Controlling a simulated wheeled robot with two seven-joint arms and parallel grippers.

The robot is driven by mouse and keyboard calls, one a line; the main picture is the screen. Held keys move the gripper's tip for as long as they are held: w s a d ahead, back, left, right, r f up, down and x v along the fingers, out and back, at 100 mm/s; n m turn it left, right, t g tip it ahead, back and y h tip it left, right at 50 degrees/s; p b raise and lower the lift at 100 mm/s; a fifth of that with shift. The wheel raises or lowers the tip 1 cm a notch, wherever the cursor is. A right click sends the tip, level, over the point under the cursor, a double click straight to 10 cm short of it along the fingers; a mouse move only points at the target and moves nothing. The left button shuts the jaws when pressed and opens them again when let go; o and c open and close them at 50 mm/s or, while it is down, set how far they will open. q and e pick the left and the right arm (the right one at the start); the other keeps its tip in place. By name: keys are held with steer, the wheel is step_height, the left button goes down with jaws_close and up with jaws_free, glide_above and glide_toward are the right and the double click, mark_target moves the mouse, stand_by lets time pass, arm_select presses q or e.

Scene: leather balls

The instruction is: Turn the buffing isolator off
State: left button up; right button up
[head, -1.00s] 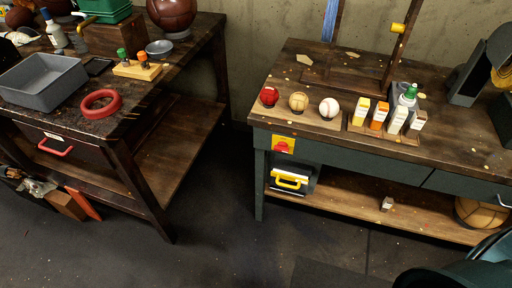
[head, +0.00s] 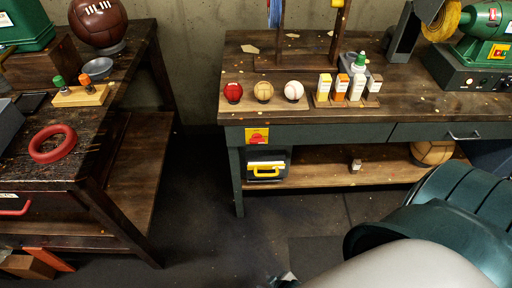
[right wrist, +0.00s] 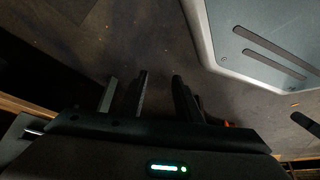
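A yellow plate with a red switch (head: 257,135), which looks like the isolator, is fixed to the front left of the right-hand workbench, just under its top. The switch's exact setting is too small to tell. The green buffing machine (head: 488,40) with a yellow wheel stands at the far right of that bench. My right arm fills the lower right of the head view. In the right wrist view my right gripper (right wrist: 160,75) has its fingers apart with nothing between them, above the dark floor. My left gripper is out of view.
The right workbench (head: 290,60) carries three small balls, several bottles and a rack. A yellow-handled case (head: 266,170) sits on its lower shelf below the switch. The left table (head: 75,140) has a red ring (head: 52,143). Floor (head: 205,190) between them is clear.

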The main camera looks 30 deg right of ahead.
steer(key=o, duration=0.5)
steer(key=shift+w+r, duration=0.1)
steer(key=shift+w, duration=0.05)
steer(key=shift+o, duration=0.8)
steer(key=shift+w, duration=0.2)
steer(key=w+d+r+m+t+h+b, duration=0.15)
steer(key=w+r+t+h+b, duration=0.3)
steer(key=w+r+b, duration=0.65)
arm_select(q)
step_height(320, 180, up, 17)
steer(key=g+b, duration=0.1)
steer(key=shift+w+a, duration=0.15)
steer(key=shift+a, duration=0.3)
arm_select(e)
steer(key=w+d+r+m+t+h, duration=0.1)
steer(key=d+r+m+h, duration=0.1)
steer(key=r, duration=0.7)
steer(key=w+d+r+m+t+h, duration=0.2)
steer(key=r+m, duration=0.1)
steer(key=r, duration=0.6)
steer(key=w+d+r+m+t+h, duration=0.1)
steer(key=r+m+t+h, duration=0.1)
steer(key=r, duration=0.8)
steer(key=shift+w+d, duration=0.2)
steer(key=shift+d, duration=0.2)
steer(key=shift+t, duration=0.25)
